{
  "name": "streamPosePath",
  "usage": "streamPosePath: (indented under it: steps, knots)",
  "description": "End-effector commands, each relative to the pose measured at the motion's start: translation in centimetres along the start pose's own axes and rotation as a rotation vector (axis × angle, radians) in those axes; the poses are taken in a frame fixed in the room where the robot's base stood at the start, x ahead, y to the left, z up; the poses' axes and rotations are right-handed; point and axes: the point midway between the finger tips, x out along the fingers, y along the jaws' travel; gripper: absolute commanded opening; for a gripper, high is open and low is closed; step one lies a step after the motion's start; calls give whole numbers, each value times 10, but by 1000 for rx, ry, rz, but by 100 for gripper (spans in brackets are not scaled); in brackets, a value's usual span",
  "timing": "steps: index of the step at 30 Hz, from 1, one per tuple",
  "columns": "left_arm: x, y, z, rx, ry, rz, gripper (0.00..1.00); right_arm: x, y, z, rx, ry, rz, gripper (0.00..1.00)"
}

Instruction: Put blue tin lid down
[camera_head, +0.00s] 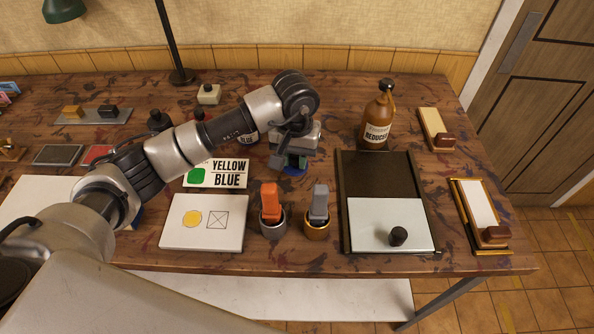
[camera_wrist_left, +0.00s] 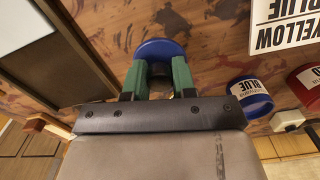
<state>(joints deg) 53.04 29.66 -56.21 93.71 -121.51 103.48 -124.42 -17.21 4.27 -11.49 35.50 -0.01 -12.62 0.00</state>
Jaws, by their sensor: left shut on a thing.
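The blue tin lid (camera_head: 295,171) is a small round blue disc under my left gripper (camera_head: 291,162), right of the yellow-blue card. In the left wrist view the lid (camera_wrist_left: 160,48) sits at the green fingertips of the left gripper (camera_wrist_left: 159,72), which is shut on it. I cannot tell whether the lid touches the wooden table (camera_head: 310,100) or hangs just above it. The gripper hides part of the lid. The blue-labelled tin (camera_wrist_left: 250,97) stands apart from it; in the head view my arm partly covers it. My right gripper is not in view.
A brown reducer bottle (camera_head: 376,125) and a dark press bed with a white plate (camera_head: 370,222) stand to the right. Orange and grey handled tools in round holders (camera_head: 272,227) are in front. The yellow-blue card (camera_head: 230,172) lies left. Bare wood surrounds the lid.

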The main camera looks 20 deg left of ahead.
Motion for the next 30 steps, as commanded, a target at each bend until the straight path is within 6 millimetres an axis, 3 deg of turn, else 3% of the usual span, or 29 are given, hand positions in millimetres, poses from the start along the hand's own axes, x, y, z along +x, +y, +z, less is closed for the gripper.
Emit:
streamPosePath:
  steps: [5, 12, 25, 26, 30]
  knots:
    - [14, 1, 0, 0, -1, 2, 4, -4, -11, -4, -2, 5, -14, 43]
    - [44, 1, 0, 2, -1, 2, 4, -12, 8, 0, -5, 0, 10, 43]
    - [52, 1, -1, 3, 3, 1, 4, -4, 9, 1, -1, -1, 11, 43]
    - [50, 1, -1, 3, 3, 1, 31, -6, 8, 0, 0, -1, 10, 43]
    - [50, 1, 0, 2, 2, 1, 52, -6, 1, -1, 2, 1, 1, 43]
